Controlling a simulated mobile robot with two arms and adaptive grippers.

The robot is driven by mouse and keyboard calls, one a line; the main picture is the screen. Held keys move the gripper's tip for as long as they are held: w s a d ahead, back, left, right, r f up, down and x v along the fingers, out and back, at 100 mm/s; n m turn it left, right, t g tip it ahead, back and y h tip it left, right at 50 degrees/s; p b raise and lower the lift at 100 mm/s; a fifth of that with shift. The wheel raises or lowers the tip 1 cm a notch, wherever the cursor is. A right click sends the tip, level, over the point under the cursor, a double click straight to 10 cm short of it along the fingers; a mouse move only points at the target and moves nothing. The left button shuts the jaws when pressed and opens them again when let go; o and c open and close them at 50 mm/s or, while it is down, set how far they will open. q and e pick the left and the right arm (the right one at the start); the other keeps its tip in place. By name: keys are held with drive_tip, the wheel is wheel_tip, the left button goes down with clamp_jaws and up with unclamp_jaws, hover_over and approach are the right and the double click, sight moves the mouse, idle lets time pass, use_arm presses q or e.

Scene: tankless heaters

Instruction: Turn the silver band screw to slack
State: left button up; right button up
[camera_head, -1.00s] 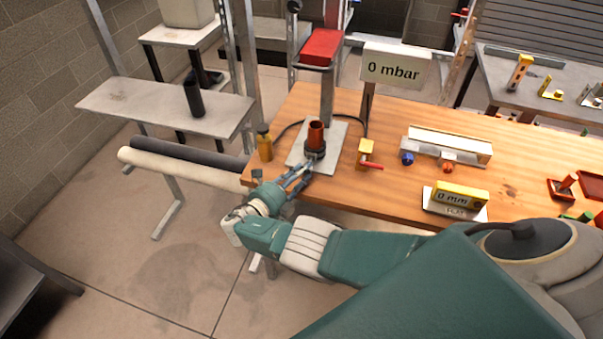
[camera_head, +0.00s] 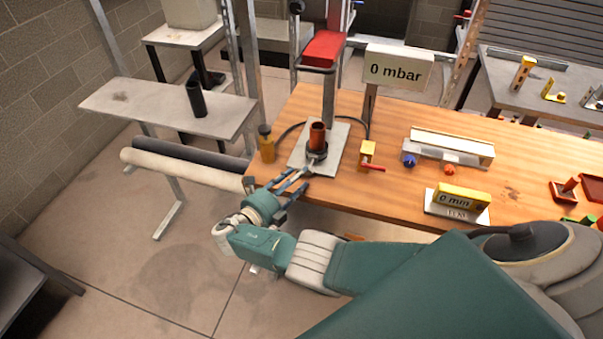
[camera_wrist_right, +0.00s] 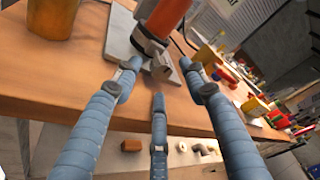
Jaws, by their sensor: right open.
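An orange-red pipe (camera_head: 317,136) stands upright in a dark collar on a grey plate (camera_head: 331,150) at the near left of the bench. In the right wrist view, the pipe (camera_wrist_right: 167,14) has a dark band (camera_wrist_right: 148,42) around its foot. A small silver screw (camera_wrist_right: 160,67) sticks out from the band toward me. My right gripper (camera_head: 296,180) is in front of the plate, by the bench edge. In the right wrist view its three fingers (camera_wrist_right: 160,82) are spread and empty, with the screw just beyond their tips. My left gripper is not in view.
A "0 mbar" sign (camera_head: 396,68) and a red-topped post (camera_head: 325,50) rise behind.

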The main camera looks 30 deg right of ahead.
drive_tip(key=shift+v, duration=2.25)
